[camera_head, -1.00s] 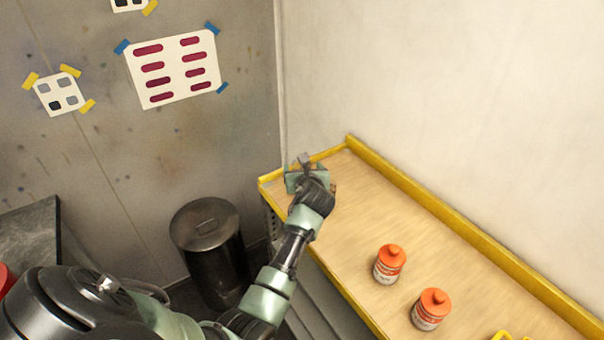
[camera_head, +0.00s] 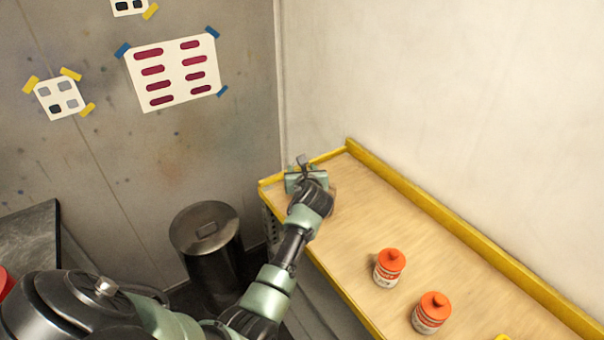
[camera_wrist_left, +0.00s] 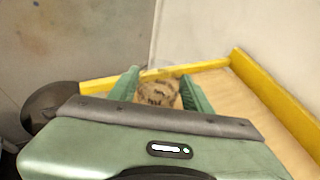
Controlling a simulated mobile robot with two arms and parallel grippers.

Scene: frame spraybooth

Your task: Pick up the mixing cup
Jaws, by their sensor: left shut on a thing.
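The mixing cup (camera_wrist_left: 157,92) shows in the left wrist view as a brownish, stained, round thing between the two green fingers. My left gripper (camera_wrist_left: 160,88) is shut on it, with one finger on each side. The gripper body hides the near part of the cup. In the head view my left gripper (camera_head: 306,178) is at the far left corner of the yellow-edged bench (camera_head: 365,215), and the cup is mostly hidden by the gripper and wrist. I cannot tell whether the cup touches the bench top. My right gripper is not in view.
Two cans with orange lids, one (camera_head: 389,268) and another (camera_head: 431,313), stand on the bench nearer me. A raised yellow rim (camera_head: 460,235) runs along the wall side. A dark bin (camera_head: 207,250) stands left of the bench. The middle of the bench is clear.

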